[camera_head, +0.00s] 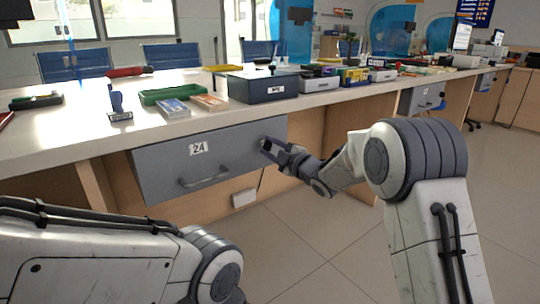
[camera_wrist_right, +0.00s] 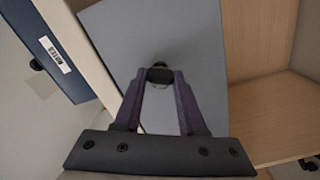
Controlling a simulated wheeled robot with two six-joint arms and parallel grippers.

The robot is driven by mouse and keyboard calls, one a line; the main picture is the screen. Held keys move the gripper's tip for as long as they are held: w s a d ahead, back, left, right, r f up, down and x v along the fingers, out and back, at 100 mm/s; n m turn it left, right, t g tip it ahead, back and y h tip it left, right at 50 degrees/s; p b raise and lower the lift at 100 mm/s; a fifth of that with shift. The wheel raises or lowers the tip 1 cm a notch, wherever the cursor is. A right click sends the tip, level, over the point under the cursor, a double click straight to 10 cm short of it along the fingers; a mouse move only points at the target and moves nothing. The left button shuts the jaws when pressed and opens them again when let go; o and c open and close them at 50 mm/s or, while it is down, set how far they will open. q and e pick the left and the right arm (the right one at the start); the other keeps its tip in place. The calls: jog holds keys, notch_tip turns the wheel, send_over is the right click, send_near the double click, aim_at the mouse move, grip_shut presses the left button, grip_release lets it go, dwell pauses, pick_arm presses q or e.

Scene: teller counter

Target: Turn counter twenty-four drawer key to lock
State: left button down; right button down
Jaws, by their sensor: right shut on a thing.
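The grey drawer (camera_head: 225,158) under the counter carries a label (camera_head: 198,148) reading 24 and a bar handle (camera_head: 203,179). It looks closed. My right gripper (camera_head: 268,147) is at the upper right of the drawer front. In the right wrist view its purple fingers (camera_wrist_right: 160,78) are shut on the dark key head (camera_wrist_right: 159,75), in front of the grey drawer face (camera_wrist_right: 195,45). The lock behind the key is mostly hidden, and the angle of the key is hard to tell. My left arm shows at lower left, but its gripper is out of view.
The white counter top (camera_head: 60,145) runs above the drawer. On it stand a dark blue box (camera_head: 262,88), a green tray (camera_head: 172,94), a stamp (camera_head: 118,104) and stacks of banknotes (camera_head: 172,108). Another grey drawer (camera_head: 422,97) is farther right. The tiled floor (camera_head: 320,245) is clear.

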jog(key=shift+f+n+b, duration=0.15)
jog(key=shift+n+b, duration=1.85)
jog(key=shift+n, duration=0.4)
jog(key=shift+c, duration=2.4)
grip_release()
jog(key=shift+s+d, duration=0.2)
jog(key=shift+s, duration=0.1)
jog(key=p+v, duration=0.3)
jog(key=v, duration=0.6)
jog(key=shift+s+d, duration=0.2)
jog(key=shift+s, duration=0.15)
